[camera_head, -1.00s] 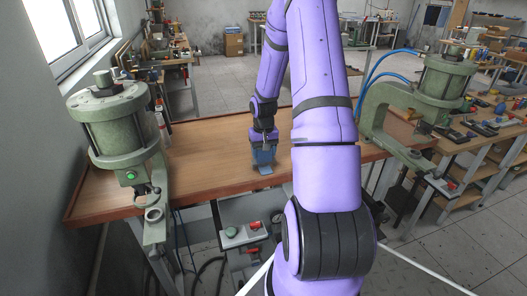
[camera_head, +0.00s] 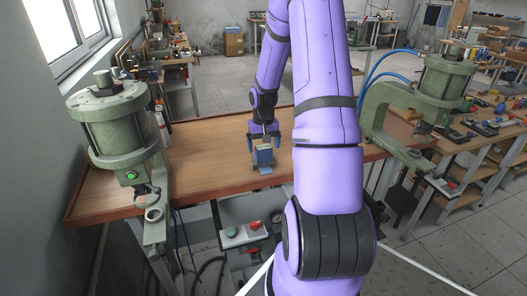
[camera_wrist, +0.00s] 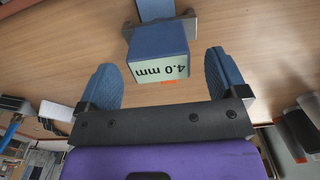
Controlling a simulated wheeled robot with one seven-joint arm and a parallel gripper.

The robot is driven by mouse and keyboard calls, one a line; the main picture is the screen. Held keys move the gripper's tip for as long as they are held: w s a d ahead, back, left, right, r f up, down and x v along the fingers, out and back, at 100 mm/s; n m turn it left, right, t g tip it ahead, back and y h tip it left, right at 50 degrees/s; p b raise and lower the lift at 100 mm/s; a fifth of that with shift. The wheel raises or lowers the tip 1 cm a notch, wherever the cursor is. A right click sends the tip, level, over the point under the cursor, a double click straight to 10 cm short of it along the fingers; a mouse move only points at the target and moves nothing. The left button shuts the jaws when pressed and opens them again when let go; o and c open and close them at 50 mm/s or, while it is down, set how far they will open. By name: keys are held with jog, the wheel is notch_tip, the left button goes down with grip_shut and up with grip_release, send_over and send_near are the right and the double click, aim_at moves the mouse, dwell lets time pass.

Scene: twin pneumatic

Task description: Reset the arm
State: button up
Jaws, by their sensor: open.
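My gripper (camera_head: 263,142) is at the end of my purple arm, above the middle of the wooden bench. In the wrist view its two blue ribbed finger pads (camera_wrist: 165,82) are spread wide, with nothing between them. A blue block (camera_wrist: 158,45) with a white label reading "4.0 mm" stands just beyond the fingertips, apart from both pads. In the head view the block (camera_head: 264,157) stands on the bench under the gripper. A flat blue-grey piece lies against its base.
The wooden bench (camera_head: 205,165) is mostly clear. A green pneumatic press (camera_head: 120,130) stands at its left end and another (camera_head: 440,85) at its right, with blue hoses. A red and green button box (camera_head: 243,234) sits below the front edge.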

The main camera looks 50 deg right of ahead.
notch_tip(320, 180, up, 8)
jog(key=shift+f, duration=0.25)
jog(key=shift+a+r, duration=0.1)
jog(key=s+a+r+n+t+h, duration=0.1)
jog(key=s+a+r+n+t, duration=0.15)
jog(key=a+r, duration=1.35)
jog(key=s+a+r+n+t, duration=0.1)
jog(key=s+a+r+n, duration=0.1)
jog(key=s+a+r, duration=0.2)
jog(key=s+a+r+n+t+y, duration=0.1)
jog(key=s+a+r+n, duration=0.1)
jog(key=s+a, duration=0.8)
jog(key=shift+s+a+r+t, duration=0.35)
jog(key=shift+s+r, duration=0.55)
jog(key=shift+s, duration=0.15)
